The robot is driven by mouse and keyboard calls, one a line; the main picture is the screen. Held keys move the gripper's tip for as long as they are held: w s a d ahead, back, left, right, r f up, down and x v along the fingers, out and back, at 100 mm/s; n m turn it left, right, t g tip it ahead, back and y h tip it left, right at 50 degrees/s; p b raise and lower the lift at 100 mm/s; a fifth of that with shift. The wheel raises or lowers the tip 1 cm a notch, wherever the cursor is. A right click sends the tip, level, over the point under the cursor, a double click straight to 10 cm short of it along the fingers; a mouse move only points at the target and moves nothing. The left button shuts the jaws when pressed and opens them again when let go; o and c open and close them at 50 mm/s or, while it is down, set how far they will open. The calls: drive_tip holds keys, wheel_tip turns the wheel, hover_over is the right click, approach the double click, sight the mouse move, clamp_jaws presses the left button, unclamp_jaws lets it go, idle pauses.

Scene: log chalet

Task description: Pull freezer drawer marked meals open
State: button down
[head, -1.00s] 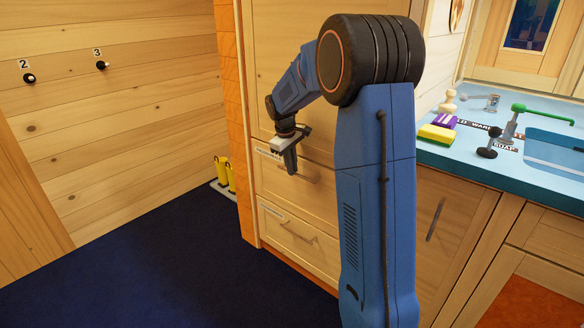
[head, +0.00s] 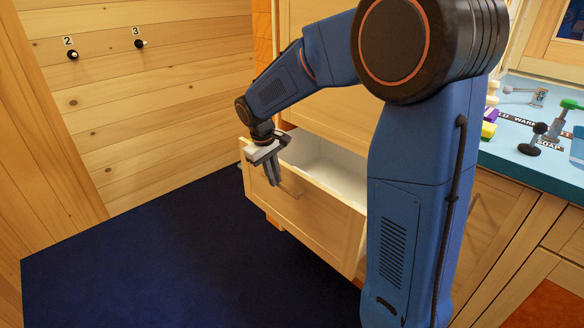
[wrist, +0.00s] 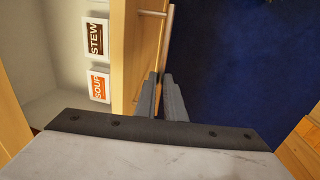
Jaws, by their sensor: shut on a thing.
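The upper freezer drawer (head: 320,225) stands well out from its cabinet, with a wooden front and a white inside. It also shows in the wrist view as a wooden front edge (wrist: 132,50). Its label cannot be read here. My gripper (head: 272,180) is at the left part of the drawer's bar handle (head: 290,190), shut on it. In the wrist view my gripper's fingers (wrist: 161,92) close around the end of the handle (wrist: 167,38). Inside the drawer lie a box marked STEW (wrist: 96,39) and a box marked SOUP (wrist: 99,86).
The dark blue floor (head: 170,250) in front and to the left is clear. A log wall with two numbered knobs (head: 140,44) stands at the left. A blue counter (head: 515,155) with a tap and cleaning things is at the right.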

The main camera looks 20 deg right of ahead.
drive_tip(key=s+a, duration=0.4)
drive_tip(key=a, duration=0.7)
drive_tip(key=shift+a, duration=0.25)
drive_tip(key=c, duration=1.8)
unclamp_jaws()
drive_tip(key=shift+c, duration=0.2)
drive_tip(key=shift+r, duration=0.1)
drive_tip(key=s+a+r, duration=0.1)
drive_tip(key=a+r, duration=0.2)
drive_tip(key=r, duration=1.4)
drive_tip(key=shift+s, duration=0.15)
